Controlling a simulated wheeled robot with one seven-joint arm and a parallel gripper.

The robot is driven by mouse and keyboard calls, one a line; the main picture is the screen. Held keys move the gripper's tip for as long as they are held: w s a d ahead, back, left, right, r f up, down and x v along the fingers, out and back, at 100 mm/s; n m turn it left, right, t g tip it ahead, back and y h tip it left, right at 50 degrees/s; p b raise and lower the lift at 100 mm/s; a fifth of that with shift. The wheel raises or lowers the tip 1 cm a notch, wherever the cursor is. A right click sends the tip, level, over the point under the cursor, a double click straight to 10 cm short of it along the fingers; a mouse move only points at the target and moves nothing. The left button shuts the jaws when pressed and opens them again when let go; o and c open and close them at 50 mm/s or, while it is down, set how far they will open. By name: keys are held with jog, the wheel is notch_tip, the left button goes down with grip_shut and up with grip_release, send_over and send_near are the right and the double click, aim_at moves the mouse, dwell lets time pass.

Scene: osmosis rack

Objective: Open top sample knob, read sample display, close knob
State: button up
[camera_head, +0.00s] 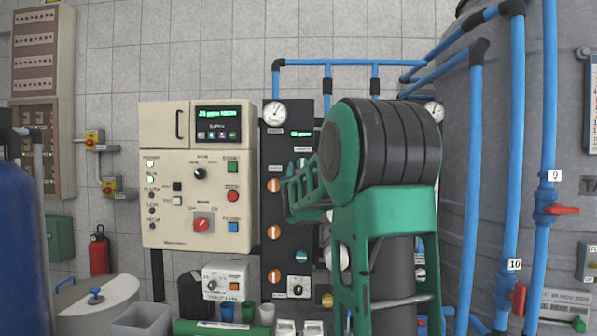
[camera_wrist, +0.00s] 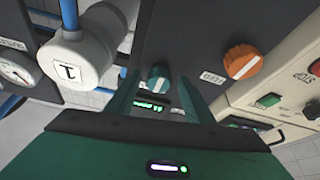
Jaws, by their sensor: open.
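A dark panel (camera_head: 269,140) stands in the middle of the head view, with a column of orange knobs, the top one (camera_head: 275,185) among them. A small display with green digits (camera_head: 301,133) is near its top. In the wrist view my gripper (camera_wrist: 160,84) is open, its two fingers pointing at the panel. A teal knob (camera_wrist: 158,77) shows between the fingertips; I cannot tell whether they touch it. An orange knob (camera_wrist: 242,62) is to its right. Green digits (camera_wrist: 150,107) show between the fingers.
A cream control cabinet (camera_head: 197,175) with a lit screen stands left of the panel. Blue pipes (camera_head: 470,170) and a grey tank are at the right. A round gauge (camera_wrist: 15,73) and a white round fitting (camera_wrist: 85,60) lie left of my fingers in the wrist view.

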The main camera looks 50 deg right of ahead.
jog(key=c, duration=1)
jog(key=shift+c, duration=0.2)
